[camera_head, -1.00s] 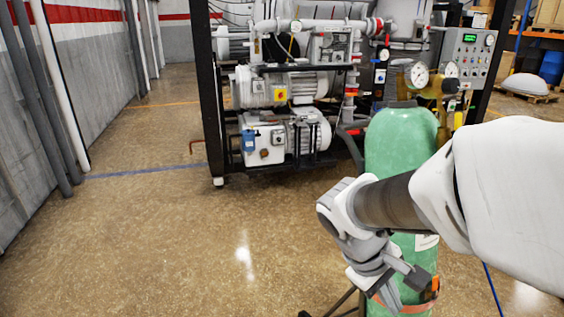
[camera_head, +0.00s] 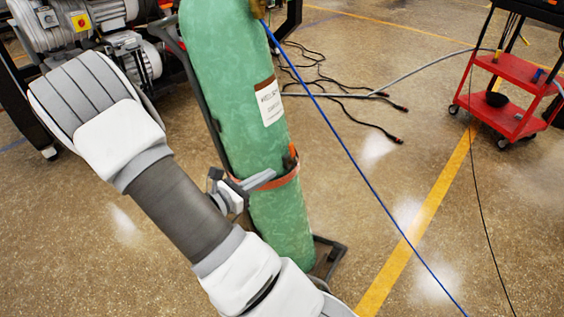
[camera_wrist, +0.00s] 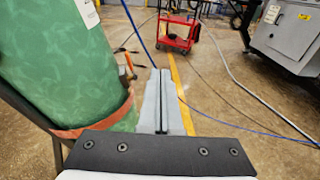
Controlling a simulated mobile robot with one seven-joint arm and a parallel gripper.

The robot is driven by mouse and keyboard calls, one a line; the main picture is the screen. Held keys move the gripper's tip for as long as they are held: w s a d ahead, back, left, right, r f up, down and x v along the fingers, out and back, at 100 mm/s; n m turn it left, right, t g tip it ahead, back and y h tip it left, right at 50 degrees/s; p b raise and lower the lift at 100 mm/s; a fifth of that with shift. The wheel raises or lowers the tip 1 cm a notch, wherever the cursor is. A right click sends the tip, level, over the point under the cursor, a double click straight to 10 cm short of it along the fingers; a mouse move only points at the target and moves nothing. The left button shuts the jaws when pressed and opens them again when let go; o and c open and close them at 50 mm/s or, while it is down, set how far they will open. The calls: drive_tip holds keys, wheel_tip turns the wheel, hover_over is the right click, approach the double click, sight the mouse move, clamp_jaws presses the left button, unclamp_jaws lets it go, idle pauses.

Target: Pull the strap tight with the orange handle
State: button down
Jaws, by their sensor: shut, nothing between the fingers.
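The strap (camera_head: 286,180) is an orange-red band around the lower half of a green gas cylinder (camera_head: 232,95). It also shows in the wrist view (camera_wrist: 98,124). The small orange handle (camera_head: 291,152) stands up from the strap on the cylinder's right side. In the wrist view the handle (camera_wrist: 129,66) is left of my fingertips. My gripper (camera_head: 273,174) is shut and empty, its grey fingers at strap height, close to the handle. In the wrist view the fingers (camera_wrist: 160,73) lie together, pointing past the cylinder's right side. I cannot tell whether they touch anything.
The cylinder stands upright on a dark cart (camera_head: 327,260). A blue hose (camera_head: 350,172) runs down from it across the floor. Black cables (camera_head: 345,95) lie behind. A red trolley (camera_head: 497,115) stands at the right, and pump equipment (camera_head: 75,20) is at upper left. Floor right of the cylinder is mostly open.

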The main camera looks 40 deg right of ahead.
sight(290, 151)
drive_tip(key=w+f+n+t+b, duration=0.1)
drive_tip(key=w+f+n+t, duration=0.2)
drive_tip(key=f+n+t, duration=0.1)
wheel_tip(290, 151, down, 2)
drive_tip(key=shift+w+f+n+h, duration=0.15)
drive_tip(key=shift+f+n+h, duration=0.15)
drive_tip(key=shift+n, duration=0.5)
drive_tip(key=shift+d, duration=0.15)
drive_tip(key=b+x, duration=0.3)
drive_tip(key=x, duration=1)
drive_tip(key=shift+w+d+b, duration=0.1)
drive_tip(key=shift+d+b, duration=0.2)
drive_tip(key=shift+d, duration=0.05)
drive_tip(key=shift+r, duration=0.1)
drive_tip(key=shift+w+r+p, duration=0.15)
drive_tip(key=shift+p, duration=0.3)
